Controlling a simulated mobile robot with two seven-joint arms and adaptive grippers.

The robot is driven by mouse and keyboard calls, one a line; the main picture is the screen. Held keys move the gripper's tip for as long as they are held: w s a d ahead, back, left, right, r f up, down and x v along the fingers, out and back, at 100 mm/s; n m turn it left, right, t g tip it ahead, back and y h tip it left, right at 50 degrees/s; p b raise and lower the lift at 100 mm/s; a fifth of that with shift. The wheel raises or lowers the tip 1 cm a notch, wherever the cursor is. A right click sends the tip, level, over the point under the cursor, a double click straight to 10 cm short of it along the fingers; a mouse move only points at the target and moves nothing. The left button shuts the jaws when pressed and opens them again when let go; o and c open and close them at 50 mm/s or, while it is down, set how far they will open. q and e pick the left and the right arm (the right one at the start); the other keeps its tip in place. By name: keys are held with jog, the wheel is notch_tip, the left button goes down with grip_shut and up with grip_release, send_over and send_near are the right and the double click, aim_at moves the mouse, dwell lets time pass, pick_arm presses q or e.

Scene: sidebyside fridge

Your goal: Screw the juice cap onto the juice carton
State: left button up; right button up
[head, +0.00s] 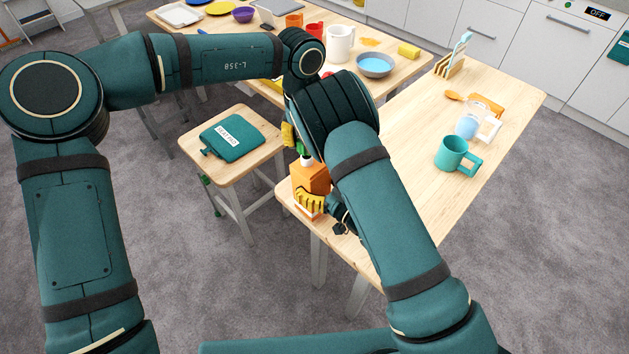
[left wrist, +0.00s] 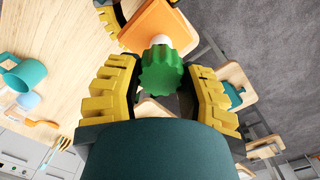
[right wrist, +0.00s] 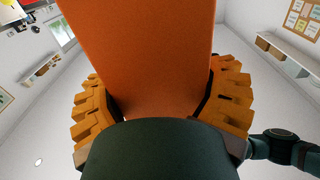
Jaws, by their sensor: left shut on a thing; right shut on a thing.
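The orange juice carton (head: 311,176) stands upright at the near end of the right-hand table, its white spout (head: 306,161) on top. My right gripper (head: 311,200) is shut on the carton's sides; the carton fills the middle of the right wrist view (right wrist: 140,55). The green juice cap (left wrist: 161,72) is between the yellow fingers of my left gripper (left wrist: 158,80), which is shut on it. In the head view the cap (head: 302,149) is right over the spout, mostly hidden by my arm. I cannot tell whether it is seated on the spout or just above it.
A stool (head: 190,150) with a teal hot-water bottle (head: 232,136) stands left of the carton. The back table holds dishes.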

aim_at(308, 156)
pick_arm(q)
jog(key=shift+f, duration=0.5)
pick_arm(e)
jog(key=shift+r, duration=0.1)
pick_arm(q)
jog(key=shift+s+f, duration=0.1)
dwell(0.3)
jog(key=shift+f, duration=0.8)
jog(key=shift+f, duration=0.55)
pick_arm(e)
grip_shut()
pick_arm(q)
jog(key=m, duration=0.8)
jog(key=shift+s+d+f+m, duration=0.2)
jog(key=shift+m, duration=0.2)
jog(key=shift+w+a+r+m, duration=0.1)
jog(key=shift+r+m, duration=0.1)
jog(key=shift+m, duration=0.5)
